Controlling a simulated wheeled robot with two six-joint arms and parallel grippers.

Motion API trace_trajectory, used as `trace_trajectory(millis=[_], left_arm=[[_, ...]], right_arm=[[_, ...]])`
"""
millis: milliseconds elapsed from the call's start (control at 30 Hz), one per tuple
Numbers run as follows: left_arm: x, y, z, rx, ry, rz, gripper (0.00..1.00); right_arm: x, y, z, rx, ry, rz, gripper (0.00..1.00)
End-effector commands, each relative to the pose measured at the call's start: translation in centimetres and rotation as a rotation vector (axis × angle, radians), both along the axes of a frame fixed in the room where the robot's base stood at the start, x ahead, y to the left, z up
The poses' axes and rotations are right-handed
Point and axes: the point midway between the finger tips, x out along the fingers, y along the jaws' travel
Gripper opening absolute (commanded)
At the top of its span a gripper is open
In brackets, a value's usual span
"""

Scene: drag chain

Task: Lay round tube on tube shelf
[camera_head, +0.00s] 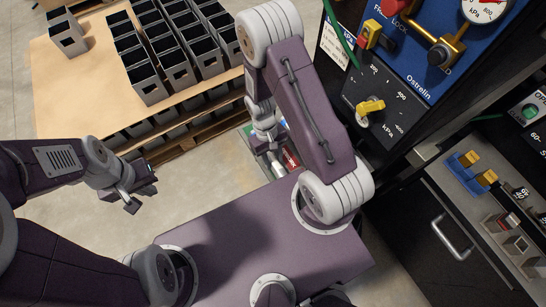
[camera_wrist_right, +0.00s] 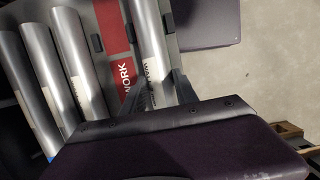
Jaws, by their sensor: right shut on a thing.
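My right gripper (camera_head: 268,147) is low beyond the bent right arm, which hides part of it in the head view. In the right wrist view its dark ridged fingers (camera_wrist_right: 162,92) are closed around a silver round tube (camera_wrist_right: 148,45) with a white label. The tube lies along the grey tube shelf (camera_wrist_right: 186,38), beside a red label strip; I cannot tell whether it touches the shelf. Several like tubes (camera_wrist_right: 72,50) lie side by side to its left. My left gripper (camera_head: 141,188) is open and empty above the floor.
A pallet with a brown board (camera_head: 75,95) holds several square grey tubes (camera_head: 147,83) at the upper left. A black cabinet with a blue gauge panel (camera_head: 425,35) and a drawer handle (camera_head: 452,237) stands at the right. Floor is clear around my left gripper.

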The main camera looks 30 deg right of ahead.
Motion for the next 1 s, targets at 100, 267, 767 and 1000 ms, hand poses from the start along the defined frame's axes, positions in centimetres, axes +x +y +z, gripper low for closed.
trace_trajectory(millis=[100, 267, 767, 1000], left_arm=[[0.0, 0.0, -0.5, 0.000, 0.000, 0.000, 0.00], [0.0, 0.0, -0.5, 0.000, 0.000, 0.000, 0.00], [0.0, 0.0, -0.5, 0.000, 0.000, 0.000, 0.00], [0.0, 0.0, 0.2, 0.000, 0.000, 0.000, 0.00]], right_arm=[[0.0, 0.0, -0.6, 0.000, 0.000, 0.000, 0.00], [0.0, 0.0, -0.7, 0.000, 0.000, 0.000, 0.00], [0.0, 0.0, -0.7, 0.000, 0.000, 0.000, 0.61], [0.6, 0.0, 1.3, 0.000, -0.004, 0.000, 0.61]])
